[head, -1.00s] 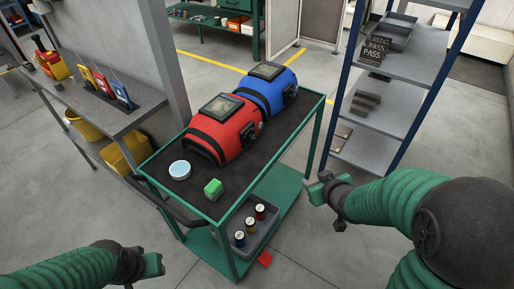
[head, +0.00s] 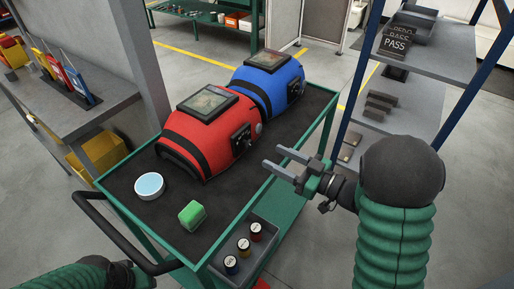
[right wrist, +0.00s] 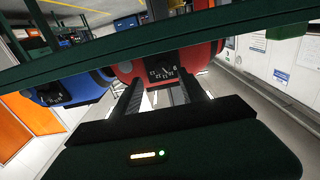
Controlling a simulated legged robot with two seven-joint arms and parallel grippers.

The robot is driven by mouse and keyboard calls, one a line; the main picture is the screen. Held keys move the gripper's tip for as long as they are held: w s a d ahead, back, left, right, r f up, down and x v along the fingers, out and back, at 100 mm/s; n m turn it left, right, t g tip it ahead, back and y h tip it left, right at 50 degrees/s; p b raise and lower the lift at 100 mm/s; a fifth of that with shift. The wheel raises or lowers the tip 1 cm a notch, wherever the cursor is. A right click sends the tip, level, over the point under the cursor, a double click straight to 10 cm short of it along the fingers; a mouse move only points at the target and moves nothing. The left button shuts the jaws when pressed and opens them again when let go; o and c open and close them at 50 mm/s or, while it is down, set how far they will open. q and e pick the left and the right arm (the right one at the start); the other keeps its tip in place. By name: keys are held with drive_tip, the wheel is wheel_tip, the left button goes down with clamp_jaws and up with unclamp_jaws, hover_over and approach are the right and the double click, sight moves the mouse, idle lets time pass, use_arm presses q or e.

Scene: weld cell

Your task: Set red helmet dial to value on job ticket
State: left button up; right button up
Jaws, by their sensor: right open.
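The red helmet (head: 205,135) lies on the dark top of the green cart (head: 205,250), its dark dial panel (head: 242,139) on its right side. In the right wrist view the red helmet (right wrist: 198,53) shows its dial (right wrist: 166,66) with small white marks, ahead of the fingers. My right gripper (head: 272,158) is open and empty, just right of the dial and apart from it, by the cart's right edge. Its fingers also show in the right wrist view (right wrist: 160,95). My left arm shows at the bottom left, its gripper out of frame. No readable job ticket shows.
The blue helmet (head: 268,82) sits behind the red one. A round white-blue tin (head: 149,186) and a green block (head: 192,215) lie in front. A grey bin (head: 246,246) holds small canisters below. A shelf rack (head: 425,60) with a PASS sign stands right.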

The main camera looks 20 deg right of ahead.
sight(251, 146)
drive_tip(key=x, duration=0.7)
drive_tip(key=shift+a+r, duration=0.1)
drive_tip(key=shift+a, duration=0.2)
drive_tip(key=shift+d, duration=0.15)
drive_tip(key=shift+c, duration=0.3)
drive_tip(key=shift+d, duration=0.1)
drive_tip(key=shift+c, duration=1.4)
clamp_jaws()
